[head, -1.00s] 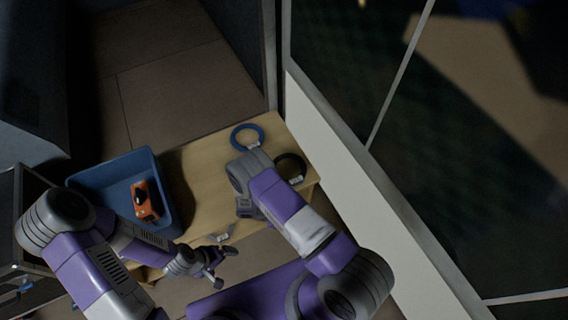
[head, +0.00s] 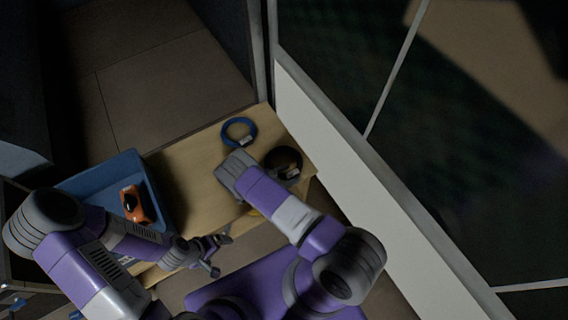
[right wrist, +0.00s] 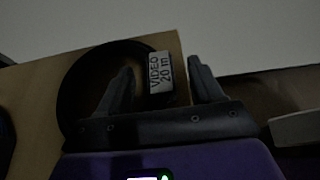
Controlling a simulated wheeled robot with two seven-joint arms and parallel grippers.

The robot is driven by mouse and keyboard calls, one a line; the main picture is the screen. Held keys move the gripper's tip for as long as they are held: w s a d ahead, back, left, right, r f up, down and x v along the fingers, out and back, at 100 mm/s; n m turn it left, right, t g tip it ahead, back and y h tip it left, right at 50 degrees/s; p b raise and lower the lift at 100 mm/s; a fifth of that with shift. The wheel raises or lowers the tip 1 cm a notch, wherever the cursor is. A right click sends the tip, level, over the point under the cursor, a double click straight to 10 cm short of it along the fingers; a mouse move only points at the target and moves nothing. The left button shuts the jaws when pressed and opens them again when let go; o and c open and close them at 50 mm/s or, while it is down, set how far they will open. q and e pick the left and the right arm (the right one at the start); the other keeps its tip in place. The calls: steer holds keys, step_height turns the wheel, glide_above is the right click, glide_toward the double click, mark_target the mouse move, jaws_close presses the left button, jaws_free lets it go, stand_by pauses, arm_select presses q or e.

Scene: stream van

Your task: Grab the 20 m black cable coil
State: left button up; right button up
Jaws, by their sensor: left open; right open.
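The black cable coil (head: 298,158) lies on the wooden table near its right end, partly hidden by my right arm. In the right wrist view the coil (right wrist: 70,100) fills the middle, with a pale label reading "VIDEO 20 m". My right gripper (right wrist: 160,66) is open, and the label shows between its fingers. I cannot tell whether the fingers touch the coil. In the head view the right fingers are hidden. My left gripper (head: 217,255) is open and empty near the table's front edge, away from the coil.
A blue cable coil (head: 239,122) lies behind and left of the black one. A blue bin (head: 95,182) holding an orange object (head: 137,205) stands at the left. A pale wall ledge (head: 335,155) runs close along the table's right end. Something yellow shows below my right arm.

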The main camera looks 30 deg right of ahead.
steer(key=shift+d, duration=0.1)
steer(key=shift+c, duration=0.5)
jaws_close()
